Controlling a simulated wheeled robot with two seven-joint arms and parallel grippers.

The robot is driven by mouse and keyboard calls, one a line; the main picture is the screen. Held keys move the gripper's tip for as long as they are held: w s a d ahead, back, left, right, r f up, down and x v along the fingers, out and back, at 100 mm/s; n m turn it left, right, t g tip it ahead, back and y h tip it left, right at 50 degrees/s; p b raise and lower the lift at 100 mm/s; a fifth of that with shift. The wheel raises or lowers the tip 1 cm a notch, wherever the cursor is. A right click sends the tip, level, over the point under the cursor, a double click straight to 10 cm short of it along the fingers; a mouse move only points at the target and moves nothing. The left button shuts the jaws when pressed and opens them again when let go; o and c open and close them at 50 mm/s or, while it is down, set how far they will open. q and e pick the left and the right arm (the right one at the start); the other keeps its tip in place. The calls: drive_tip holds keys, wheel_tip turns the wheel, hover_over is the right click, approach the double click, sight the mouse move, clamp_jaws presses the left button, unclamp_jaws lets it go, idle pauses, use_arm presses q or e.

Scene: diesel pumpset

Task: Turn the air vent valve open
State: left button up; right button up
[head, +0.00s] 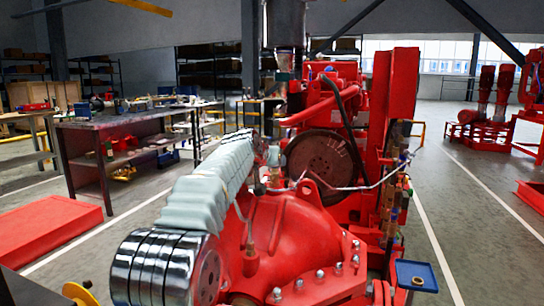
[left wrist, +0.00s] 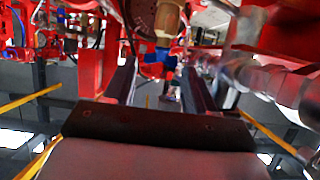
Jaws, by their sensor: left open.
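In the head view, a small brass fitting with a grey top (head: 275,172) stands upright on the red pump casing (head: 295,230); it looks like the air vent valve, but its handle is too small to read. In the left wrist view, my left gripper (left wrist: 160,85) is open, its two dark fingers apart. A blurred tan and brass fitting (left wrist: 168,22) with a blue part (left wrist: 160,55) shows beyond and between the fingertips; I cannot tell whether it is the same valve. Nothing is visibly held. I cannot make out the left gripper in the head view. The right gripper is not in view.
A pale ribbed length with bright metal rings (head: 160,268) lies left of the casing; I cannot tell what it is. A thin pipe (head: 352,187) runs right from the fitting. A blue tray (head: 416,276) sits at the right. A workbench (head: 125,124) stands back left.

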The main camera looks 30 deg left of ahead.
use_arm(q)
drive_tip(key=shift+w+a+f, duration=0.15)
drive_tip(key=shift+w+f, duration=0.1)
drive_tip(key=shift+w, duration=0.3)
drive_tip(key=c, duration=0.8)
